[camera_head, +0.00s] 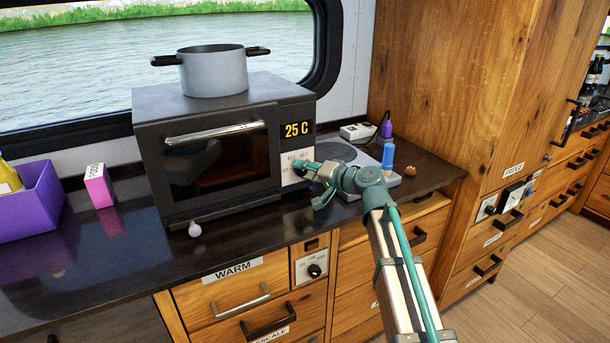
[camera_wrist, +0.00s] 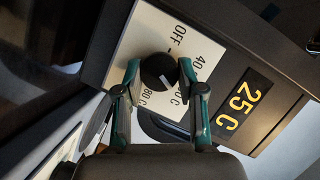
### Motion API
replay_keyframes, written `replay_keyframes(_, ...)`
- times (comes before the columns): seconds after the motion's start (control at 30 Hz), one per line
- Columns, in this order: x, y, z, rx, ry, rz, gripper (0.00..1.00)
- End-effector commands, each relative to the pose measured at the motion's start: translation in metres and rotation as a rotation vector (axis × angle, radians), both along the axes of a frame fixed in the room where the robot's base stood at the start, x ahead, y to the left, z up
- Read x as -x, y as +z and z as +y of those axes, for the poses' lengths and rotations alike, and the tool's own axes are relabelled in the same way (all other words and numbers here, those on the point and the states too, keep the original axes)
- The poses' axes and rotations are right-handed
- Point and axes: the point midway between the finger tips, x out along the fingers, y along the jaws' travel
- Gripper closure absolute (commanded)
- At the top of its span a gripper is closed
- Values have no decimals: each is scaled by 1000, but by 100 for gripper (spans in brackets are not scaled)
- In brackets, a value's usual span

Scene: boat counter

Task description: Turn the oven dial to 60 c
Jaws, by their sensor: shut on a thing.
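The dark oven (camera_head: 215,145) stands on the black counter, its door closed. Its display (camera_head: 297,129) reads "25 C", and the display also shows in the wrist view (camera_wrist: 241,106). The round black dial (camera_wrist: 159,72) sits on a pale panel (camera_wrist: 150,40) with printed marks such as "OFF", "40" and "80 C". The light pointer mark on the dial is small, and its exact setting is hard to tell. My gripper (camera_wrist: 160,78) is shut on the dial, with one teal finger on each side. In the head view my gripper (camera_head: 305,168) covers the dial.
A grey pot (camera_head: 213,71) stands on top of the oven. A purple bin (camera_head: 35,198) and a pink box (camera_head: 98,186) are at the left. A blue bottle (camera_head: 388,157) and a grey hot plate (camera_head: 345,153) are right of the oven. A small white object (camera_head: 195,229) lies before it.

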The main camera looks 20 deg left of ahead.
Motion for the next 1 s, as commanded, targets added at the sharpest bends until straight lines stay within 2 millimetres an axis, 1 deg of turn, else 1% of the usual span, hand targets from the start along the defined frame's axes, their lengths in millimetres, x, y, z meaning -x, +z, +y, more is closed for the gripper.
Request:
replay_keyframes(0.23,0,-1,0,-32,0,38,96)
replay_keyframes(0.63,0,-1,0,-35,1,41,96)
replay_keyframes(0.67,1,-1,0,-35,1,41,56)
replay_keyframes(0.7,0,-1,0,-35,1,41,50)
replay_keyframes(0.8,0,-1,0,-35,1,41,36)
replay_keyframes(1.0,0,-1,0,-35,0,39,36)
